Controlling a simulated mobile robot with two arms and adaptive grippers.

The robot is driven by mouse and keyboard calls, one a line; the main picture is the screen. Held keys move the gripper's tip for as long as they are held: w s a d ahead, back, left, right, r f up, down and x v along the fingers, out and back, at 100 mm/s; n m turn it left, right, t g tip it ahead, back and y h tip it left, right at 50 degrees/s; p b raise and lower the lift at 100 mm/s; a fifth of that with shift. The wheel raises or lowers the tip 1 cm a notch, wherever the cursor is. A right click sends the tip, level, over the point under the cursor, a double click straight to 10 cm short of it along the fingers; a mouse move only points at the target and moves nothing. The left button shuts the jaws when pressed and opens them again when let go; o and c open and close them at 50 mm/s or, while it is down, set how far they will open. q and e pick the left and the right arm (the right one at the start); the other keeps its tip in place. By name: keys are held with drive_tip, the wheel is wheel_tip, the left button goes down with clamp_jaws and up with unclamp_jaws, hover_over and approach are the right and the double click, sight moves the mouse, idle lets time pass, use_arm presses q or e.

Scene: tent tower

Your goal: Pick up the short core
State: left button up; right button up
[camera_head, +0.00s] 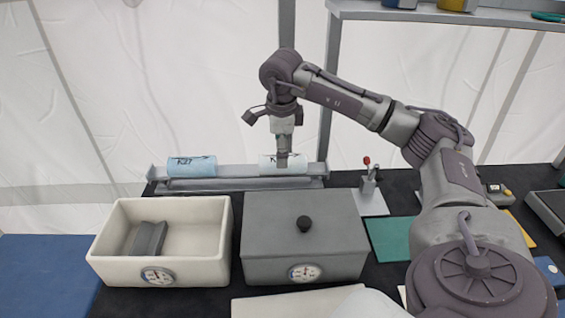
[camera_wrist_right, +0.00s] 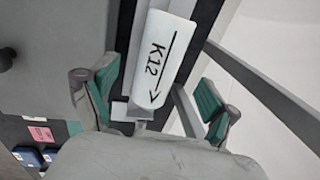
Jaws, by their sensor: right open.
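Two cylindrical cores lie on a grey rack (camera_head: 235,184) at the back of the table. The left core (camera_head: 192,166) is light blue and marked K27. The right core (camera_head: 297,163) is whiter, and in the wrist view its label reads K12 with an arrow (camera_wrist_right: 160,62). Which of them is the short core I cannot tell for sure. My right gripper (camera_head: 283,160) points down at the K12 core and hides part of it. In the wrist view its green-padded fingers are open on both sides of that core, with gaps. My left gripper is not in view.
In front of the rack stand an open cream box (camera_head: 215,245) holding a dark grey block (camera_head: 148,239) and a closed grey box (camera_head: 262,235) with a black knob. A red-handled clamp (camera_head: 368,180) stands right of the rack. A shelf (camera_head: 425,14) is above.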

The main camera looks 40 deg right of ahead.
drive_tip(key=f, duration=0.1)
drive_tip(key=f+p, duration=0.1)
drive_tip(key=f, duration=0.1)
drive_tip(key=shift+s+d+f, duration=0.1)
drive_tip(key=shift+d+f, duration=0.15)
drive_tip(key=shift+d, duration=0.15)
drive_tip(key=shift+d+f, duration=0.1)
drive_tip(key=shift+f, duration=0.3)
drive_tip(key=shift+c, duration=0.4)
drive_tip(key=c, duration=1.4)
drive_tip(key=shift+r, duration=0.1)
